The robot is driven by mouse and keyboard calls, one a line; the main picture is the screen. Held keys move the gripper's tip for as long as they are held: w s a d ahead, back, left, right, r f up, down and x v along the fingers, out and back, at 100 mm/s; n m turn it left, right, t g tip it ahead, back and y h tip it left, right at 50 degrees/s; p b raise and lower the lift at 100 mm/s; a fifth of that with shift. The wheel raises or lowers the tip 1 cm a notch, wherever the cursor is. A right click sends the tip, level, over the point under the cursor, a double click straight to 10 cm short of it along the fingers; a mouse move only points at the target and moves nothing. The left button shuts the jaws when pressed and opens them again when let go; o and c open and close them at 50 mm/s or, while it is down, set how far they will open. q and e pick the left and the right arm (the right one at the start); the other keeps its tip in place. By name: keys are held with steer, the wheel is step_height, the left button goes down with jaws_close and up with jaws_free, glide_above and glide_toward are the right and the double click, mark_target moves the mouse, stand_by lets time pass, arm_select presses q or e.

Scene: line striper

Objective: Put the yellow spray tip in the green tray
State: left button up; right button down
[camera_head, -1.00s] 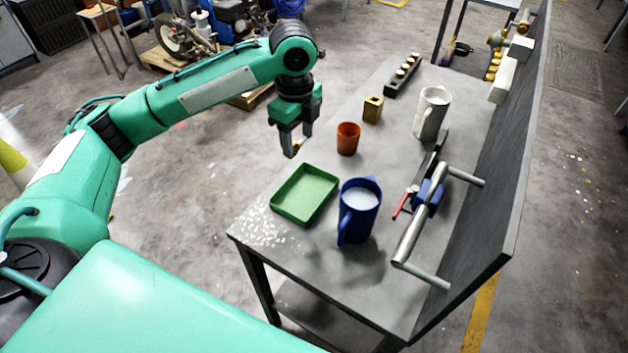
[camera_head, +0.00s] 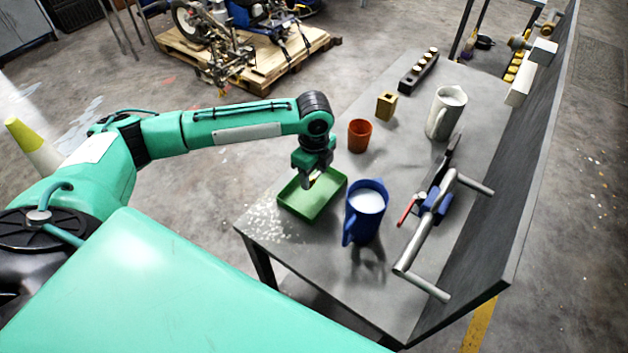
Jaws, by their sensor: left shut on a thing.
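The green tray (camera_head: 300,206) lies on the grey table, near its left edge. My left gripper (camera_head: 309,183) points down over the far part of the tray. It is shut on the yellow spray tip, of which only a small pale-yellow bit shows between the fingers. I cannot tell whether the tip touches the tray floor. The tray looks otherwise empty. My right gripper does not show.
A blue jug (camera_head: 364,212) with white contents stands right of the tray. An orange cup (camera_head: 359,135), a brass block (camera_head: 386,105) and a white jug (camera_head: 444,113) stand farther back. A metal handle bar (camera_head: 428,226) is at the right.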

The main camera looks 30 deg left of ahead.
mark_target(314, 178)
arm_select(q)
step_height(314, 178, down, 4)
steer(key=shift+f+p, duration=0.1)
steer(key=shift+p, duration=0.3)
steer(key=shift+f, duration=0.1)
steer(key=o, duration=1)
steer(key=shift+f, duration=0.15)
step_height(314, 178, up, 12)
steer(key=b, duration=0.2)
steer(key=shift+r+b, duration=0.2)
steer(key=shift+b, duration=0.1)
steer(key=shift+s+f, duration=0.1)
